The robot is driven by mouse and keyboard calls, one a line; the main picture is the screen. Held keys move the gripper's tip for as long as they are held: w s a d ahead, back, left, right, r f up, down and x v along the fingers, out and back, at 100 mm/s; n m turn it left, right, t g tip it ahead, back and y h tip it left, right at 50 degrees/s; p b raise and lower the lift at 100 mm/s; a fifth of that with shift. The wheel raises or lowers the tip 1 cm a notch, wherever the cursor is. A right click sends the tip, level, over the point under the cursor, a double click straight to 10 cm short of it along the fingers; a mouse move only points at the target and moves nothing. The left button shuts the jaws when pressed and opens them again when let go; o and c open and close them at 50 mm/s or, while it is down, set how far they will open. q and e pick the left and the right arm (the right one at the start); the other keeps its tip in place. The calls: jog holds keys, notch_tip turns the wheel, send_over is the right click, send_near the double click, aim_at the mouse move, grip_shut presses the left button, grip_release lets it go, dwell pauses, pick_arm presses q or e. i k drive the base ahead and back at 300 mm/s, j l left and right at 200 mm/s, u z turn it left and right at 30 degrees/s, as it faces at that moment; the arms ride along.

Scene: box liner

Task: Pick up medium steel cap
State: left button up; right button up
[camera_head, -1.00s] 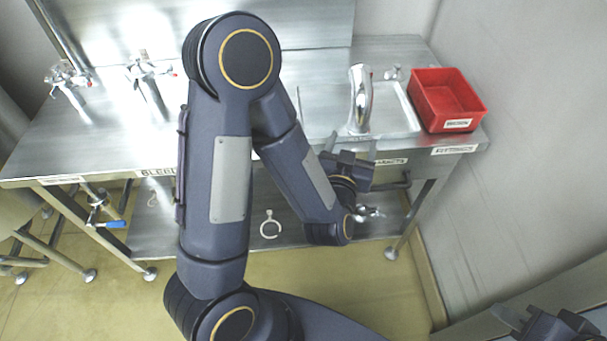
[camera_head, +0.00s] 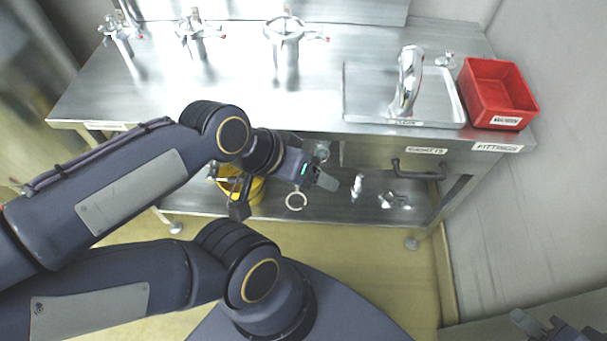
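My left gripper (camera_head: 282,196) reaches in over the lower steel shelf, below the bench's front edge. Its two fingers are spread apart with nothing visible between them. Several small shiny steel pieces (camera_head: 395,201) lie on the shelf to its right, and a small steel piece (camera_head: 357,184) stands nearer to it. I cannot tell which, if any, is the medium steel cap; they are too small. A pale ring clamp (camera_head: 296,201) shows close to the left gripper's fingers. My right gripper (camera_head: 541,320) is at the bottom right corner, fingers apart and empty, partly cut off.
The steel bench (camera_head: 240,95) has several taps at the back, a sink (camera_head: 440,97) and a red bin (camera_head: 498,92). A handled drawer front (camera_head: 400,157) overhangs the shelf. A yellow bucket (camera_head: 254,192) stands behind my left gripper. The floor in front is clear.

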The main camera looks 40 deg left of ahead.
aim_at(445, 62)
jog(key=i+j+z, duration=0.15)
jog(key=z, duration=0.3)
jog(key=i+j+z, duration=0.1)
jog(key=j+z, duration=0.8)
jog(key=i+l, duration=0.05)
jog(key=l, duration=0.05)
